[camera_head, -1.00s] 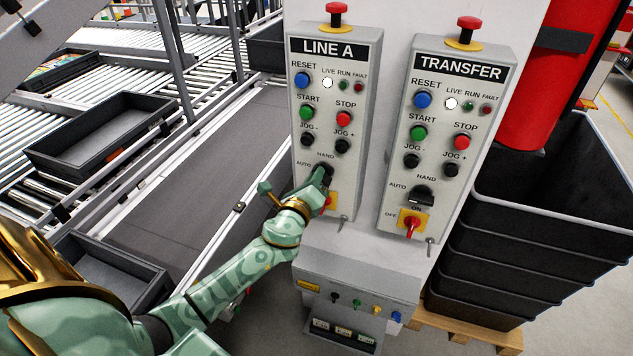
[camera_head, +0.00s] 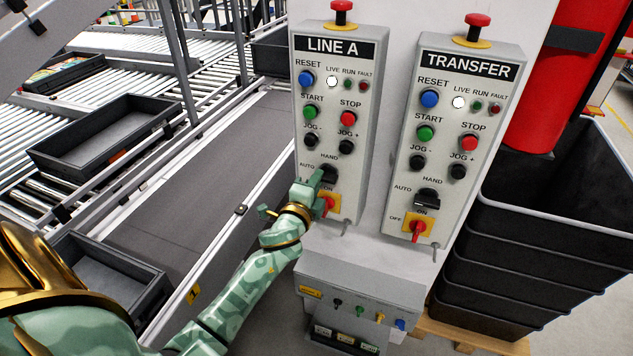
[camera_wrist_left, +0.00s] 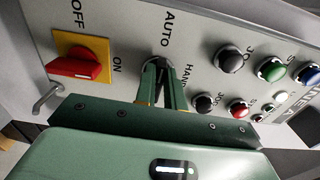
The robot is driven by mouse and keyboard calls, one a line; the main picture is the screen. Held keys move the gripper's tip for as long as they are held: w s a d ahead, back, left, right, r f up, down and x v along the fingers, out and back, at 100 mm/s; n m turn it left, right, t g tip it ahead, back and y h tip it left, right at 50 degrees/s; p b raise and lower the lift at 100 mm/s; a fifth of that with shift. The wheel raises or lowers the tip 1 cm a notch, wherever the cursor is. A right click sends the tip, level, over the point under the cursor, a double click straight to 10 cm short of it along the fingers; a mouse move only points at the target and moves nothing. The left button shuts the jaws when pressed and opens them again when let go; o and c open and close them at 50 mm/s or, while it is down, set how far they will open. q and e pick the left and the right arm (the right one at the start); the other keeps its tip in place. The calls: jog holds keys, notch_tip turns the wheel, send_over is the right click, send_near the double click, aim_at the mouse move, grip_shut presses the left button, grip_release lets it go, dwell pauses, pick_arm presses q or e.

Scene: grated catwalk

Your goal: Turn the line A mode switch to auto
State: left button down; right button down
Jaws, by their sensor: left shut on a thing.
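The Line A panel (camera_head: 334,54) is the left of two grey control boxes. Its black mode switch (camera_head: 327,174) sits low on the panel, between the AUTO and HAND labels, partly covered by my left gripper (camera_head: 318,186). In the left wrist view the two green fingers of the left gripper (camera_wrist_left: 161,95) are closed around the mode switch (camera_wrist_left: 153,72). Which label the switch points to is hidden by the fingers. My right gripper is not in view.
Just below the mode switch is a red and yellow on/off switch (camera_head: 328,206), seen also in the left wrist view (camera_wrist_left: 78,62). The Transfer panel (camera_head: 464,68) stands to the right. A conveyor (camera_head: 200,160) runs on the left, and black crates (camera_head: 540,230) are stacked at right.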

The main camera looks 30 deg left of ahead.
pick_arm(q)
jog(key=shift+f, duration=0.1)
dwell(0.5)
jog(key=c, duration=1.5)
grip_release()
jog(key=shift+n, duration=0.3)
jog(key=b+v, duration=0.1)
jog(key=v, duration=1.5)
jog(key=shift+s+d, duration=0.15)
